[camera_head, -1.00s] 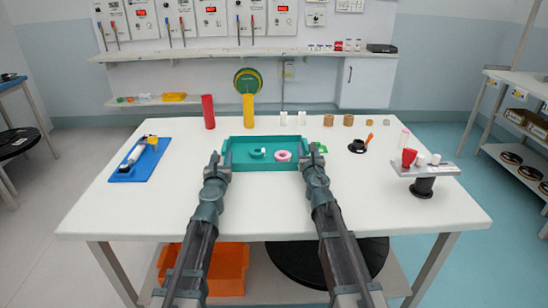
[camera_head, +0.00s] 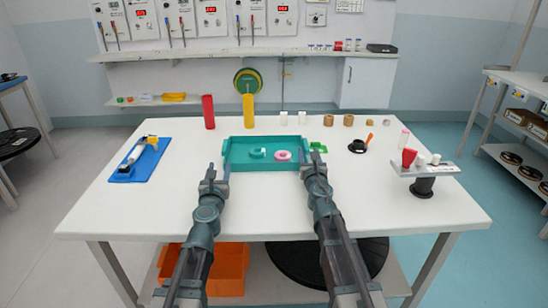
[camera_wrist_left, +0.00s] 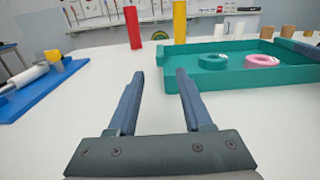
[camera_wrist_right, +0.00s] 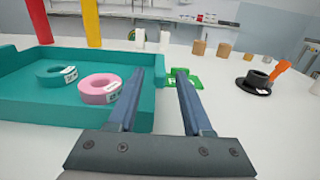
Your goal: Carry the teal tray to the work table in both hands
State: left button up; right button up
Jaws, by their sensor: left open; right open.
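The teal tray (camera_head: 240,163) lies flat on the white work table (camera_head: 150,205). It holds a teal ring (camera_head: 257,153) and a pink ring (camera_head: 282,155). My left gripper (camera_head: 217,172) is open and empty, at the tray's near left corner. My right gripper (camera_head: 312,163) is open at the tray's right end. In the right wrist view its fingers (camera_wrist_right: 172,78) are apart, and the left finger overlaps the tray's right wall in view.
A blue board (camera_head: 130,172) with a roller lies at left. Red (camera_head: 208,112) and yellow (camera_head: 248,110) cylinders stand behind the tray. A green piece (camera_wrist_right: 184,80) lies just right of the tray. A black stand (camera_head: 423,187) is at right. The table's front is clear.

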jog(key=s, duration=0.8)
